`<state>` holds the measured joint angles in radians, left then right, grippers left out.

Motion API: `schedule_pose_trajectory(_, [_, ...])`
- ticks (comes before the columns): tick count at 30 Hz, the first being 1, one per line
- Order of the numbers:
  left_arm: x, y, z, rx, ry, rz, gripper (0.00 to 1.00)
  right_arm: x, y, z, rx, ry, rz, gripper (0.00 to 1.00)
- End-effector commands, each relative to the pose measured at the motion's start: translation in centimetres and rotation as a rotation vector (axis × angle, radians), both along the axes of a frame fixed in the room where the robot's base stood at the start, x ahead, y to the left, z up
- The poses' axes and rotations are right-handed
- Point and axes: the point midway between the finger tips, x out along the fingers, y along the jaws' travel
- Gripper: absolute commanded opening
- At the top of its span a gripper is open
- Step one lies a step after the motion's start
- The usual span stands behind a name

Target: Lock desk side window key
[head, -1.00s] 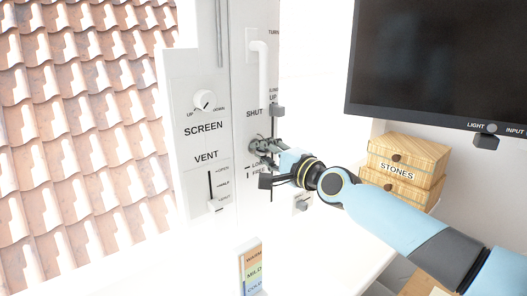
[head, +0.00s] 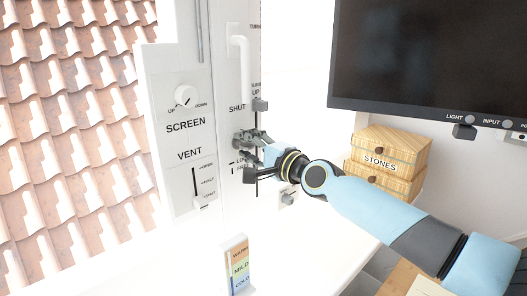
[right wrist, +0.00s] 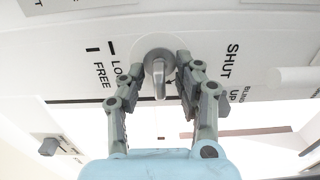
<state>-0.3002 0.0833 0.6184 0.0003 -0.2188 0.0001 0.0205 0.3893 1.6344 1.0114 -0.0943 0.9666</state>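The key (right wrist: 158,78) is a grey knob with a narrow grip on a round plate in the white window frame. It shows in the right wrist view, its grip pointing down in the picture. My right gripper (right wrist: 161,88) is open, with one finger on each side of the key and a visible gap to it. In the head view the same gripper (head: 250,139) is at the frame, below the SHUT label, and mostly hides the key. LOCK and FREE marks (right wrist: 101,48) are beside the knob. My left gripper is not in view.
A white handle (head: 243,62) rises above the key. SCREEN knob (head: 185,96) and VENT slider (head: 198,201) are on the panel at left. A WARM/MILD/COLD block (head: 238,266) stands on the white desk. The STONES box (head: 390,152) and dark monitor (head: 430,55) are at right.

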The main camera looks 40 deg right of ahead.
Motion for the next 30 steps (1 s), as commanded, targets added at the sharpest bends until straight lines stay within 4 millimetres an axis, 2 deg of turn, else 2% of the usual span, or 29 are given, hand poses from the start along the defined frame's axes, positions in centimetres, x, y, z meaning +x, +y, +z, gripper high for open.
schedule_pose_trajectory(5, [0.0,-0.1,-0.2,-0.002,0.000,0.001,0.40,0.0,0.0,-0.1,-0.050,-0.003,0.000,0.34])
schedule_pose_trajectory(8, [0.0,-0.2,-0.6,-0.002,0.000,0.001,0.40,0.0,0.0,-0.2,-0.183,-0.013,0.001,0.34])
schedule_pose_trajectory(14, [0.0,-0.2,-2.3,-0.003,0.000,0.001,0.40,0.0,0.0,-0.4,-0.683,-0.055,0.000,0.34])
schedule_pose_trajectory(18, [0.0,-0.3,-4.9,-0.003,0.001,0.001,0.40,0.0,0.1,-0.7,-1.073,-0.088,-0.002,0.34])
schedule_pose_trajectory(21, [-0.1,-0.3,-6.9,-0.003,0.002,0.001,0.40,0.0,0.1,-0.8,-1.284,-0.104,-0.002,0.34])
schedule_pose_trajectory(27, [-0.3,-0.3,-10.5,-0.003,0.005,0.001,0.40,0.0,0.1,-0.8,-1.594,-0.127,-0.002,0.34])
schedule_pose_trajectory(30, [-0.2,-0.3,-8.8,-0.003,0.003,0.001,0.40,-2.5,-0.2,0.0,-1.598,-0.119,0.003,0.34])
